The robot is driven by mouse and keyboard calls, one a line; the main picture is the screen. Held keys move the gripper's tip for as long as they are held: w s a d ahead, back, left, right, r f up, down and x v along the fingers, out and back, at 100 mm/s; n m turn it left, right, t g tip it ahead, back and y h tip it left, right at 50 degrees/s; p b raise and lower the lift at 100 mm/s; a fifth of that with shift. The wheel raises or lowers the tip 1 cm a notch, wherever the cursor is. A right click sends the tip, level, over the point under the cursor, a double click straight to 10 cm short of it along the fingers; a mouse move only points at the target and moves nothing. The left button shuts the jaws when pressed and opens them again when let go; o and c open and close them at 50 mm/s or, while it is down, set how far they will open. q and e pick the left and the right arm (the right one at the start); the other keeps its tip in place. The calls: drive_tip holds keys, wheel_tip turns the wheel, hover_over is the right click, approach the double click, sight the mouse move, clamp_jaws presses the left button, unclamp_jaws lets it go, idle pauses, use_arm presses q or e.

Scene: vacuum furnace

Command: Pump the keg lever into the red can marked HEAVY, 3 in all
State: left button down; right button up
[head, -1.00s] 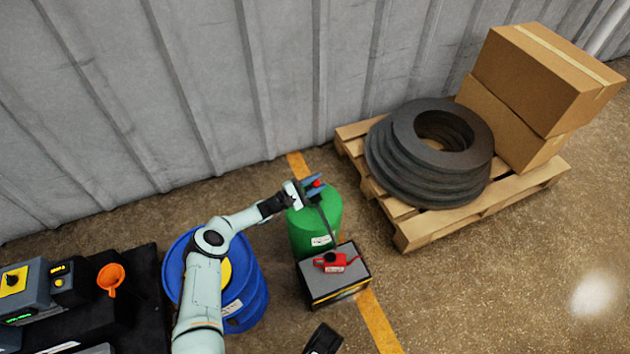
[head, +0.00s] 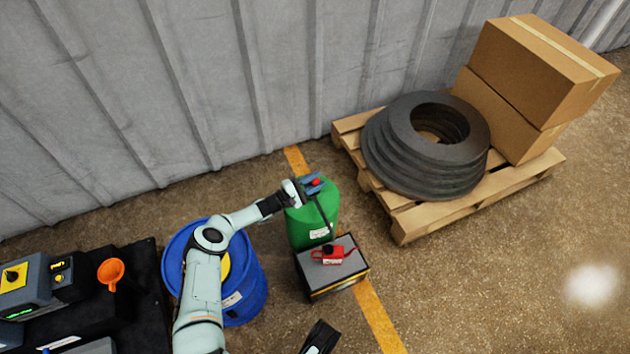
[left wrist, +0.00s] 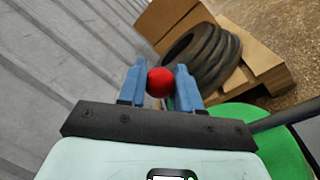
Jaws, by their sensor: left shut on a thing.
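The green keg (head: 309,228) stands on the floor by the yellow line. Its lever ends in a red knob (head: 316,182), which also shows in the left wrist view (left wrist: 160,82). My left gripper (head: 312,185) is shut on this knob above the keg, with one blue finger on each side. A dark spout tube (head: 326,216) runs from the keg top down towards the small red can (head: 333,255). The can stands on a grey-topped box (head: 318,272) and its marking is too small to read. A dark part at the bottom edge seems to be my right gripper (head: 320,338); its jaws are unclear.
A blue drum (head: 247,296) stands left of the keg, under my left arm. A pallet (head: 412,227) with stacked dark rings (head: 428,150) and cardboard boxes (head: 545,70) is at the right. An orange funnel (head: 110,272) is at the left. Floor at lower right is clear.

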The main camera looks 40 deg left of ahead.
use_arm(q)
drive_tip(key=c, duration=0.8)
unclamp_jaws()
drive_tip(key=shift+f, duration=0.35)
drive_tip(key=shift+r, duration=0.1)
drive_tip(key=shift+r, duration=0.15)
drive_tip(key=shift+r, duration=0.35)
wheel_tip(320, 180, up, 2)
drive_tip(key=shift+r+p, duration=0.2)
drive_tip(key=shift+p, duration=0.6)
wheel_tip(320, 180, up, 2)
drive_tip(key=shift+r+p, duration=0.25)
drive_tip(key=shift+p, duration=0.3)
wheel_tip(320, 180, up, 14)
drive_tip(key=p, duration=0.4)
drive_tip(key=shift+r+p, duration=0.1)
drive_tip(key=shift+p, duration=0.3)
use_arm(e)
drive_tip(key=s+a+r+g, duration=0.1)
drive_tip(key=s+a+r, duration=0.1)
drive_tip(key=r, duration=0.3)
drive_tip(key=s+a+r+n+g+y, duration=0.1)
drive_tip(key=s+a+r, duration=0.2)
drive_tip(key=s+r, duration=0.1)
drive_tip(key=shift+s+r, duration=0.35)
